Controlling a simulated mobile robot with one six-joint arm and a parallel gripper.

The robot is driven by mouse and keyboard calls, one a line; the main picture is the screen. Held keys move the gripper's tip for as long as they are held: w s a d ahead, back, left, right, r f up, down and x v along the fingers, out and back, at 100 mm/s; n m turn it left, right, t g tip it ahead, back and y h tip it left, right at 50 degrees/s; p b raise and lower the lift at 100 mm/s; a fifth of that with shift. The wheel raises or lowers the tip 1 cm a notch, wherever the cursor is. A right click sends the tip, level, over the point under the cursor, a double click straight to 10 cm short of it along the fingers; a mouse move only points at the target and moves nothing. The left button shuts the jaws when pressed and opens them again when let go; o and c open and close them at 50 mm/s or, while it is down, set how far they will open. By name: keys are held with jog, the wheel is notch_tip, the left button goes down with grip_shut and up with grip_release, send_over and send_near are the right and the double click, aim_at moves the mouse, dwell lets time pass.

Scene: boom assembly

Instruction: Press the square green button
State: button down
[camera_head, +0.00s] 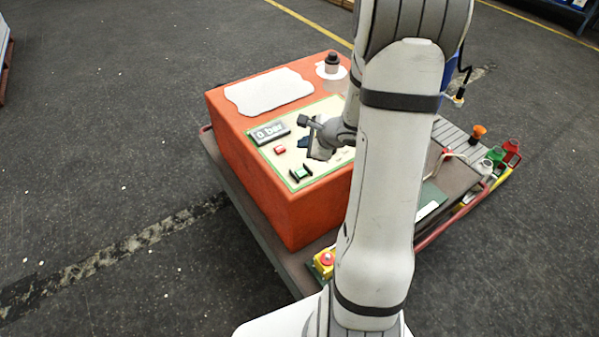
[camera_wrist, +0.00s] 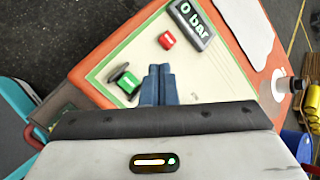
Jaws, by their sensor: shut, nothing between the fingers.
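The square green button (camera_head: 300,174) sits in a dark frame near the front corner of the pale panel on the orange box (camera_head: 290,220). In the wrist view the green button (camera_wrist: 128,83) lies just left of my blue fingertips. My gripper (camera_head: 304,143) is over the panel, behind the button in the head view. In the wrist view my gripper (camera_wrist: 160,70) has its two fingers together with nothing between them. The fingertips look apart from the button; their height above the panel is hard to judge.
A red button (camera_head: 280,150) and a "0 bar" display (camera_head: 269,132) share the panel. A dark fitting (camera_head: 332,62) stands at the box's back corner. A yellow box with a red knob (camera_head: 325,262) sits in front. Red and green connectors (camera_head: 496,157) are at right.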

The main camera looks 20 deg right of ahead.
aim_at(304, 174)
jog(key=shift+f, duration=0.15)
notch_tip(304, 174, down, 8)
jog(key=b, duration=0.6)
jog(key=shift+f+b, duration=0.3)
jog(key=shift+b, duration=0.1)
jog(key=shift+f, duration=0.15)
dwell(1.4)
jog(key=shift+f+b, duration=0.25)
jog(key=shift+b, duration=0.45)
jog(key=shift+f+b, duration=0.5)
jog(key=shift+b, duration=0.2)
dwell(0.4)
jog(key=shift+r, duration=0.15)
jog(key=shift+r+p, duration=0.55)
jog(key=shift+r, duration=0.25)
